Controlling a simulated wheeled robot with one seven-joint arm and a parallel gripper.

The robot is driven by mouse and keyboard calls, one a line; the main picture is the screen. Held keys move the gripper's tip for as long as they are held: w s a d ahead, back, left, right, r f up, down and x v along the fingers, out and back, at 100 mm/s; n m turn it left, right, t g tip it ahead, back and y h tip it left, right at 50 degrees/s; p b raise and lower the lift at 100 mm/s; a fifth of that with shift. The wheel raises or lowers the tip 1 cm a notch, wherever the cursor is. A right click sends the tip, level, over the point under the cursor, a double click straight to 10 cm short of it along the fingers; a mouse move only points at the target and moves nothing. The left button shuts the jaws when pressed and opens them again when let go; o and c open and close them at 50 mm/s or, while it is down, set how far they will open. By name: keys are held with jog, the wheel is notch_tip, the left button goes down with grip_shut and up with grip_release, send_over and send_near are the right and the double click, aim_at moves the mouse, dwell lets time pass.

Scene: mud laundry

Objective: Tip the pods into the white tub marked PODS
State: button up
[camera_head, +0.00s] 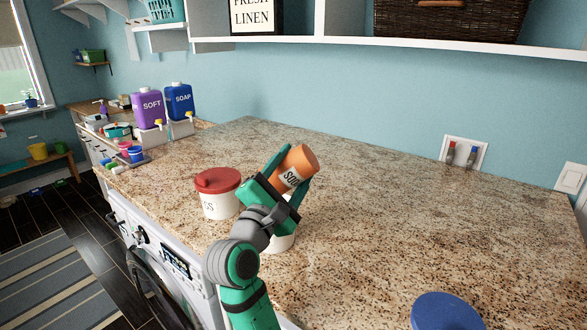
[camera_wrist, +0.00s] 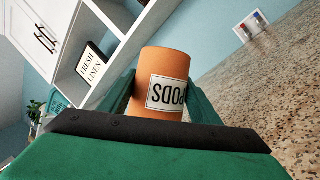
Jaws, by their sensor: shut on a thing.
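My gripper (camera_head: 292,182) is shut on an orange cylindrical container (camera_head: 299,163) with a white PODS label. The container also shows in the wrist view (camera_wrist: 164,68). It is tilted, and its label reads upside down in both views. Its lower end is hidden behind my gripper, so I cannot see its mouth or any pods. A white tub (camera_head: 284,242) stands on the counter just below my gripper, mostly covered by it. Its label and inside are hidden.
A white tub with a red lid (camera_head: 218,189) stands close left of my gripper. A blue round lid (camera_head: 445,312) is at the lower right. Purple SOFT (camera_head: 147,109) and blue SOAP (camera_head: 179,101) dispensers stand at the back left. The speckled counter (camera_head: 420,220) is clear on the right.

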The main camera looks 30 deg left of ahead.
aim_at(293, 151)
notch_tip(293, 151, up, 2)
jog(key=m, duration=0.3)
jog(key=m+g+h, duration=0.1)
jog(key=m, duration=0.1)
jog(key=shift+s+a+r+m+g+h, duration=0.1)
jog(key=shift+r+m+g+h, duration=0.1)
jog(key=shift+m+g+h, duration=0.15)
notch_tip(293, 151, up, 3)
jog(key=m+g, duration=0.1)
jog(key=m, duration=0.2)
jog(key=m+g, duration=0.1)
jog(key=m, duration=0.2)
jog(key=shift+f+g, duration=0.15)
jog(key=shift+g, duration=0.1)
notch_tip(293, 151, up, 2)
jog(key=m, duration=0.1)
jog(key=m+g+y, duration=0.1)
jog(key=m, duration=0.1)
jog(key=m+g+y, duration=0.1)
jog(key=m, duration=0.1)
jog(key=shift+r, duration=0.25)
notch_tip(293, 151, up, 2)
jog(key=m+g+y, duration=0.1)
jog(key=m, duration=0.1)
jog(key=m+g+y, duration=0.1)
jog(key=m, duration=0.1)
jog(key=shift+r+m, duration=0.2)
jog(key=shift+m, duration=0.05)
